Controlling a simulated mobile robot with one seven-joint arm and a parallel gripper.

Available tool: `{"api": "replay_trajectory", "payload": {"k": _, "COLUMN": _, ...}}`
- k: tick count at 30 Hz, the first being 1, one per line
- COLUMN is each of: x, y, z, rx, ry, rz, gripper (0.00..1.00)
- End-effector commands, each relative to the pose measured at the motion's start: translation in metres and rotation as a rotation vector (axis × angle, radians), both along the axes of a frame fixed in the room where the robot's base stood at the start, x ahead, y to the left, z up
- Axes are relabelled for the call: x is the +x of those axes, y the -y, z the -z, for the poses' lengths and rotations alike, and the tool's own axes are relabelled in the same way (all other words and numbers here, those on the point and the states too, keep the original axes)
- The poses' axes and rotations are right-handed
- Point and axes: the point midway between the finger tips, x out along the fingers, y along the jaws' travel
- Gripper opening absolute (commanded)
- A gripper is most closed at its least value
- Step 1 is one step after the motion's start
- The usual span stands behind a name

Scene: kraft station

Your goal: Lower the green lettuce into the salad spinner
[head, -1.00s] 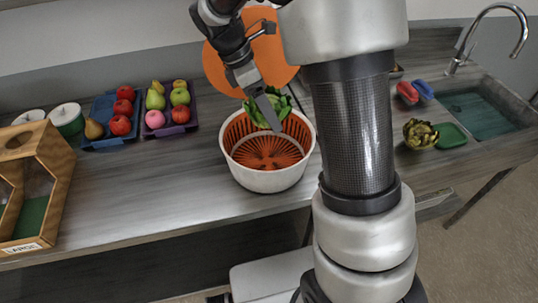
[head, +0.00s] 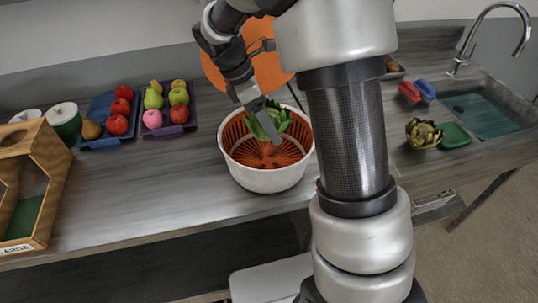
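The green lettuce (head: 279,117) is at the upper part of the salad spinner's opening, in front of its orange back wall. The salad spinner (head: 267,180) is a white bowl with an orange slotted basket, standing near the counter's front edge. My gripper (head: 268,127) points down over the spinner, with its grey finger in front of the lettuce. The lettuce leaves show on both sides of the finger. The second finger is hidden, so I cannot see the grip fully, but the lettuce has moved along with the gripper.
An orange disc (head: 232,75) stands behind the spinner. A blue tray (head: 98,139) and a purple tray (head: 172,130) of fruit are to the left, with a wooden box (head: 55,165). An artichoke (head: 422,133), a green dish (head: 455,135) and the sink (head: 490,115) are to the right.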

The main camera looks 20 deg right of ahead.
Motion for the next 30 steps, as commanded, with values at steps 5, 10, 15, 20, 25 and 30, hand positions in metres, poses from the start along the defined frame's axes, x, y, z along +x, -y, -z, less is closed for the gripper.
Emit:
{"api": "replay_trajectory", "payload": {"k": 5, "x": 0.000, "y": 0.000, "z": 0.010, "rx": 0.000, "ry": 0.000, "rz": 0.000, "gripper": 0.47}}
{"api": "replay_trajectory", "payload": {"k": 10, "x": 0.000, "y": 0.000, "z": 0.019, "rx": 0.000, "ry": 0.001, "rz": -0.001, "gripper": 0.47}}
{"api": "replay_trajectory", "payload": {"k": 15, "x": 0.000, "y": 0.000, "z": 0.027, "rx": 0.000, "ry": 0.001, "rz": -0.001, "gripper": 0.47}}
{"api": "replay_trajectory", "payload": {"k": 20, "x": 0.000, "y": 0.000, "z": 0.035, "rx": 0.000, "ry": 0.000, "rz": 0.000, "gripper": 0.47}}
{"api": "replay_trajectory", "payload": {"k": 25, "x": 0.000, "y": 0.000, "z": 0.044, "rx": 0.000, "ry": 0.000, "rz": 0.000, "gripper": 0.47}}
{"api": "replay_trajectory", "payload": {"k": 30, "x": 0.000, "y": 0.000, "z": 0.052, "rx": 0.001, "ry": 0.001, "rz": 0.000, "gripper": 0.47}}
